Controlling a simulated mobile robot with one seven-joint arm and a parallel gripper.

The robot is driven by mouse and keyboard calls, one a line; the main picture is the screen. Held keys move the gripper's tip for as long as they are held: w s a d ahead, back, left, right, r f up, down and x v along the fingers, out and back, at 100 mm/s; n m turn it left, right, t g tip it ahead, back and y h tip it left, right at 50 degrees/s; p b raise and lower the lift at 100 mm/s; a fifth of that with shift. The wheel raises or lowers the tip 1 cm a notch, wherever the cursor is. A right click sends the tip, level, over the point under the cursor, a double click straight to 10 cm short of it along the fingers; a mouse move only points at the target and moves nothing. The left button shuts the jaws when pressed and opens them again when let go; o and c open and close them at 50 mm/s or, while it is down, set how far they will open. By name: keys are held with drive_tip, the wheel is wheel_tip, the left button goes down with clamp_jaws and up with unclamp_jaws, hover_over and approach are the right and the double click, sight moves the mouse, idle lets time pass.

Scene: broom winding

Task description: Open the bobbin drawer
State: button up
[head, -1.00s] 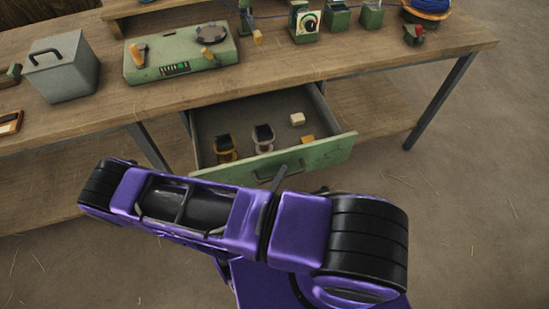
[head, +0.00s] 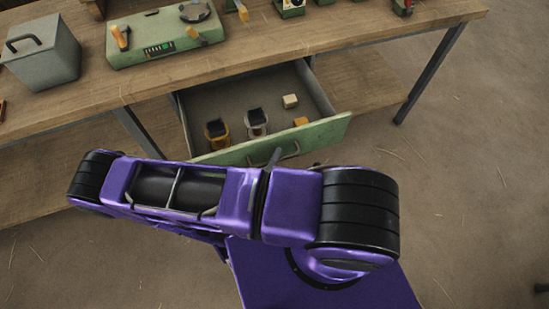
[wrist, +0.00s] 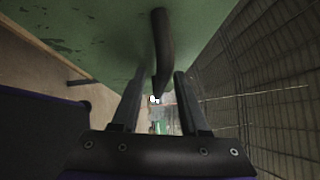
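The green-fronted drawer (head: 240,152) stands well out from under the workbench, showing its grey inside. It holds an orange-brown bobbin-like piece (head: 216,132), a pale one (head: 257,122), a cream block (head: 290,101) and a small orange block (head: 300,121). In the wrist view, my gripper (wrist: 160,76) has its two fingers apart. The dark drawer handle (wrist: 160,35) runs between them, with gaps visible on both sides. The green front is close by. In the head view, my purple arm hides most of the gripper; the handle (head: 288,152) shows partly.
The wooden workbench (head: 270,45) bears a grey lidded box (head: 42,55) and a green device (head: 165,38) with a dial. A lower shelf (head: 370,90) lies beneath it. A bench leg (head: 430,70) stands right of the drawer.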

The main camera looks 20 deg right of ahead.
drive_tip(key=b+v, duration=0.1)
drive_tip(key=v, duration=1.6)
drive_tip(key=shift+s, duration=0.2)
drive_tip(key=shift+a+f, duration=0.1)
